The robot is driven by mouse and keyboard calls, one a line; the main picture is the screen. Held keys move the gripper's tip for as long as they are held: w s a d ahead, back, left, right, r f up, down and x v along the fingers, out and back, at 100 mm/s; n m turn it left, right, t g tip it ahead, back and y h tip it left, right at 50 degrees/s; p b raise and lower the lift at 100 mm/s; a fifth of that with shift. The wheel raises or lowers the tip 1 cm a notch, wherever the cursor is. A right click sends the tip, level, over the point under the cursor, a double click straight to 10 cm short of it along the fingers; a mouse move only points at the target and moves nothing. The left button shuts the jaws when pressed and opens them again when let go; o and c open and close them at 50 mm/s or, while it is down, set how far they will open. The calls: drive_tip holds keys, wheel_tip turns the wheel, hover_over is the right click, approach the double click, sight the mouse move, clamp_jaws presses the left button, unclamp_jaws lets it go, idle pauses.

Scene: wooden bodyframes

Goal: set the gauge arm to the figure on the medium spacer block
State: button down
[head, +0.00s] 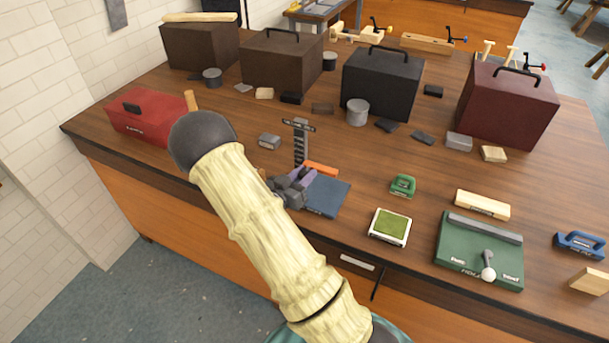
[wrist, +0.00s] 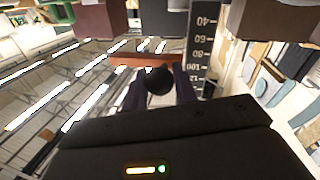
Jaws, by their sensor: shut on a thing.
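The height gauge (head: 301,140) stands upright on the workbench, with a dark scale post and a blue base plate (head: 329,199). Its orange gauge arm (head: 321,169) is low on the post. My gripper (head: 293,186) is at the arm, and in the wrist view my gripper (wrist: 160,88) has its fingers shut around the black knob (wrist: 160,80) of the orange arm (wrist: 138,60). The scale (wrist: 199,50) shows figures from 40 upward; the arm's end appears near 80, but the exact reading is unclear. Several spacer-like blocks lie about; I cannot tell which is medium, and no figure is readable.
A grey block (head: 270,142) lies left of the gauge. A red toolbox (head: 148,118) stands at left, and large dark cases line the back. A green-topped box (head: 389,227), a green clamp-like tool (head: 403,186) and a green board (head: 478,262) are to the right.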

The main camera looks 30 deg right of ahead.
drive_tip(key=c, duration=1.1)
unclamp_jaws()
drive_tip(key=b+v, duration=0.3)
drive_tip(key=v, duration=1.4)
drive_tip(key=shift+a, duration=0.3)
